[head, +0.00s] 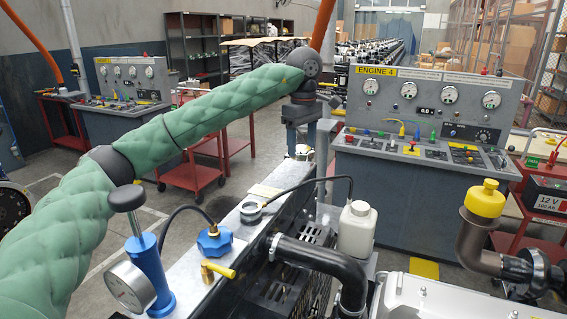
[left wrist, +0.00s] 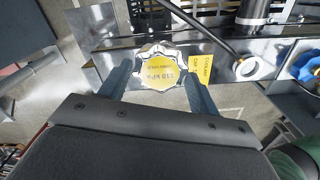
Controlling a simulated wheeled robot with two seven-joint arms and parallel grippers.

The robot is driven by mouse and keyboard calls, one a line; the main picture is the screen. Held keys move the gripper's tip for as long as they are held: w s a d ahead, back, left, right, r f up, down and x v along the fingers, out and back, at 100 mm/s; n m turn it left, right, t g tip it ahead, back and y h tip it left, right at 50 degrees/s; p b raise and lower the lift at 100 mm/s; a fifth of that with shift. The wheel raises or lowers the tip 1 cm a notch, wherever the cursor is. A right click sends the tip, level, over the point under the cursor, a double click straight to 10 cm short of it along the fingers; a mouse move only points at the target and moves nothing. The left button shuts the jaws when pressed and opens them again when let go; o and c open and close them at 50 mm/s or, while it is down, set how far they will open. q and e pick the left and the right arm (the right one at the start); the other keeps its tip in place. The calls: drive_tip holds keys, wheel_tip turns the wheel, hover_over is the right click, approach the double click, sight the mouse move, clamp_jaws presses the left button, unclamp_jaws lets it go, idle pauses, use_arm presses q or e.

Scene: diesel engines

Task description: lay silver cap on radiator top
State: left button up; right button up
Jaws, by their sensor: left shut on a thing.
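The silver cap (left wrist: 160,68) is round and scalloped with a yellow label; in the left wrist view it sits between the two fingers of my left gripper (left wrist: 158,82). My left gripper (head: 302,145) is shut on it, and the cap is small and partly hidden in the head view. The radiator top (head: 246,238) is a long silver plate running away from me; it also shows behind the cap in the left wrist view (left wrist: 220,42). The gap in height is unclear. My right gripper is out of view.
On the plate are an open filler neck (head: 250,211) with a thin black hose, a blue cap (head: 214,241), a yellow tag (head: 264,191) and a brass valve (head: 217,269). A blue pump with a gauge (head: 130,286) stands at the near end. A white bottle (head: 357,228) stands to the right.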

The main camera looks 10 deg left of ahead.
use_arm(q)
drive_tip(key=w+a+f, duration=0.1)
drive_tip(key=a, duration=0.1)
drive_tip(key=w+a+f, duration=0.2)
drive_tip(key=a+f, duration=0.1)
drive_tip(key=shift+w+a, duration=0.3)
drive_tip(key=shift+f, duration=2.05)
drive_tip(key=shift+f, duration=0.1)
drive_tip(key=o, duration=1.5)
